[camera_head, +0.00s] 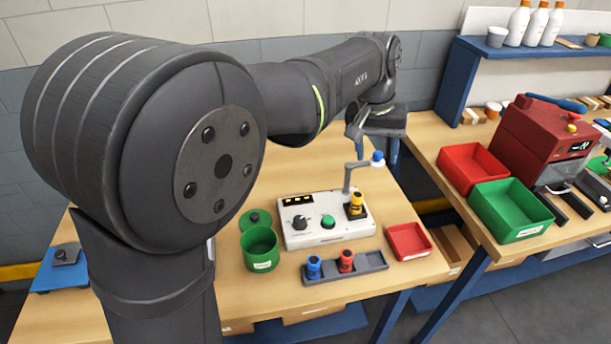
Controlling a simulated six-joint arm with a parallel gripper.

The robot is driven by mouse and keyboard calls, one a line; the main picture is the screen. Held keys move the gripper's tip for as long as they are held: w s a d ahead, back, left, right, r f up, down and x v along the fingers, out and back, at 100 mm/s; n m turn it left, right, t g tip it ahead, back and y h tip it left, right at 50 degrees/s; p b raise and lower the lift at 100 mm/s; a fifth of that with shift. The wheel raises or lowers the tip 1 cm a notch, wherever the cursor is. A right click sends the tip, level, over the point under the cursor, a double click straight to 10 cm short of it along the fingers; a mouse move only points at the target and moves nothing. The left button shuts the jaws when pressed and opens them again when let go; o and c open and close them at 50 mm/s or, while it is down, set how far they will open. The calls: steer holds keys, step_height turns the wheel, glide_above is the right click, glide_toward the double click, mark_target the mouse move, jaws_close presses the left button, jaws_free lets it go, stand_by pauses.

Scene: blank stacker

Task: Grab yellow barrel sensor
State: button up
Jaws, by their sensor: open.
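The yellow barrel sensor (356,202) stands upright in a black seat on the right end of the white control box (330,235). It has a dark band around its middle. My gripper (374,148) hangs above and behind the box, with its fingers spread and blue parts showing on them. Nothing shows between the fingers, and they are clear of the sensor. A grey lever with a blue knob (377,158) rises from the box just beside the sensor, between it and my gripper in the picture.
A grey tray (372,263) in front of the box holds a blue sensor (314,267) and a red sensor (346,261). A green pot (260,250) stands left, its lid (255,220) behind it. A small red bin (409,241) is at right. Bare wood lies behind the box.

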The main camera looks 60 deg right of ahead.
steer(key=w+d+n+t+y, duration=0.1)
steer(key=w+n+y, duration=0.1)
steer(key=w, duration=0.1)
glide_toward(358, 194)
step_height(358, 194, down, 6)
steer(key=shift+d+f, duration=0.15)
steer(key=shift+s+f, duration=0.1)
steer(key=shift+f, duration=2.55)
steer(key=shift+c, duration=0.4)
steer(key=c, duration=1)
